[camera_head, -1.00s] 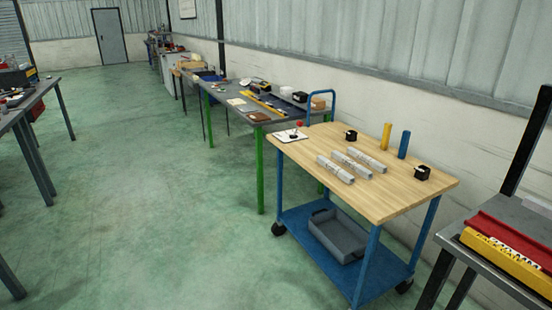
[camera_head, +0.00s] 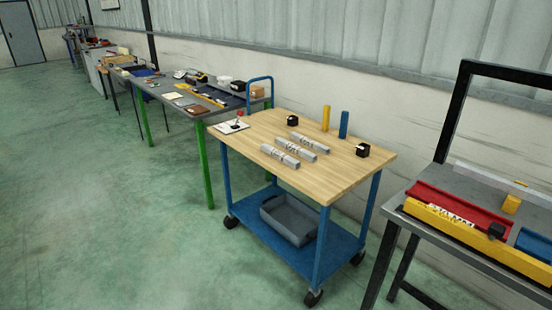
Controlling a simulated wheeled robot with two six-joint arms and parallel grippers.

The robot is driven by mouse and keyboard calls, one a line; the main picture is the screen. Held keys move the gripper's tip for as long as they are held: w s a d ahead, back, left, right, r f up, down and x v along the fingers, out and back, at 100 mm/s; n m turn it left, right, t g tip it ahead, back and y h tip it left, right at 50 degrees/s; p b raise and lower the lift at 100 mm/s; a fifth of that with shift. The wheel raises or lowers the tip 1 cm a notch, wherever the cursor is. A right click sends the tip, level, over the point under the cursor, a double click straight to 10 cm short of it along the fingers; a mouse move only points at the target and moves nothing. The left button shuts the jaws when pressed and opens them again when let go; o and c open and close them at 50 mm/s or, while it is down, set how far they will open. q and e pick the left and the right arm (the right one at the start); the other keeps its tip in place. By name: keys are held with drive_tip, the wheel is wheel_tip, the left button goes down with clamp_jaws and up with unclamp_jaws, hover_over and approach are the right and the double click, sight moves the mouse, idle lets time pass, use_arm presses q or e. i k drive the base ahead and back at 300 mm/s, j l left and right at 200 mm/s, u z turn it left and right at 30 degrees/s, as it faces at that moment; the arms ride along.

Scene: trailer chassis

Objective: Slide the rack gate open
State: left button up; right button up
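Neither of my grippers is in view. I cannot pick out a rack gate for certain. At the right edge stands a grey bench (camera_head: 393,217) with a black upright frame (camera_head: 452,115). On it a long yellow bar (camera_head: 520,259) with a white printed label runs along the front. Behind the bar lie a red channel (camera_head: 450,203) and a blue piece (camera_head: 535,243). A small black block (camera_head: 496,230) and a small yellow block (camera_head: 511,204) are close to them. The bench's right part is cut off by the picture edge.
A wood-topped blue cart (camera_head: 340,178) stands left of the bench, bearing several grey bars, black blocks, a yellow cylinder (camera_head: 326,118) and a blue cylinder (camera_head: 344,124). A grey bin (camera_head: 290,222) sits on its lower shelf. Workbenches line the wall beyond. The green floor (camera_head: 100,220) at left is clear.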

sight(539, 271)
drive_tip(key=z, duration=1.25)
